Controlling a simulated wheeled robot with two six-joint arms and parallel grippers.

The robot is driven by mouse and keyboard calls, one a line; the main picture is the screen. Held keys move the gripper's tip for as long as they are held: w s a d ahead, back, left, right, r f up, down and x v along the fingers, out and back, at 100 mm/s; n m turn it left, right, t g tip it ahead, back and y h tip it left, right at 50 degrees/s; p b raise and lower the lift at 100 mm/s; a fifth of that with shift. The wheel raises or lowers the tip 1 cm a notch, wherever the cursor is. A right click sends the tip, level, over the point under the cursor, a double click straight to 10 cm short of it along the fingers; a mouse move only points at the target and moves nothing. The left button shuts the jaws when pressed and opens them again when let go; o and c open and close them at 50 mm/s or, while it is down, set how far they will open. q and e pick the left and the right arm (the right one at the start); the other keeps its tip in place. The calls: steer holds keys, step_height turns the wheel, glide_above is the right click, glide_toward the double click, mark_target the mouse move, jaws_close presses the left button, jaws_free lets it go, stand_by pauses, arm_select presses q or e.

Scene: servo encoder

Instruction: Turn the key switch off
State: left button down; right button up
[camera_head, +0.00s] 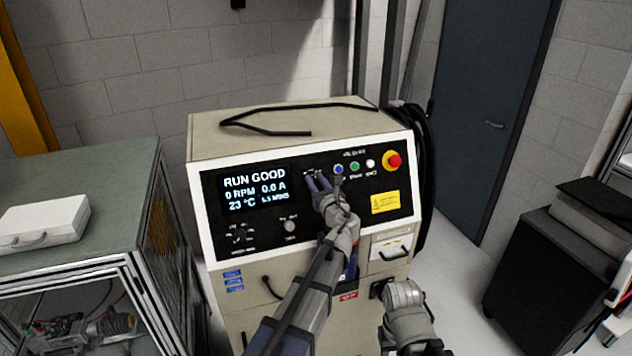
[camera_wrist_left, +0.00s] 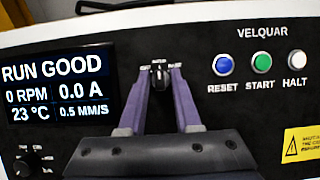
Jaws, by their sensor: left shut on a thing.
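The key switch (camera_wrist_left: 159,75) is a small dark knob with a lighter key on the black front panel of the cabinet, right of the display. Small labels sit around it. My left gripper (camera_wrist_left: 160,76) has one purple-grey finger on each side of the key and is shut on it. In the head view the left gripper (camera_head: 319,182) reaches the panel, and its fingers largely hide the key. The display (camera_head: 256,187) reads RUN GOOD, 0 RPM and 0.0 A. My right gripper's fingers do not show.
Blue reset (camera_wrist_left: 223,65), green start (camera_wrist_left: 262,62) and white halt (camera_wrist_left: 297,61) buttons sit right of the key. A red emergency stop (camera_head: 392,161) is farther right. A selector knob (camera_head: 290,226) is below the display. A workbench (camera_head: 100,185) stands at left.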

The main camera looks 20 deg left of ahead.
arm_select(q)
steer(key=n+g+y, duration=0.1)
steer(key=n, duration=0.1)
steer(key=n+g+y+p, duration=0.1)
steer(key=n, duration=0.2)
steer(key=shift+w+d+r+n, duration=0.1)
steer(key=shift+w+d+n, duration=0.05)
steer(key=shift+n, duration=0.15)
steer(key=shift+n+g+y+p, duration=0.25)
steer(key=shift+n+g+p, duration=0.25)
steer(key=shift+n, duration=0.95)
steer(key=shift+n+g+y+p, duration=0.3)
steer(key=shift+n+g, duration=0.4)
steer(key=shift+n, duration=0.75)
steer(key=c, duration=0.9)
jaws_free()
steer(key=p+v, duration=0.1)
steer(key=v, duration=0.7)
steer(key=shift+w, duration=0.1)
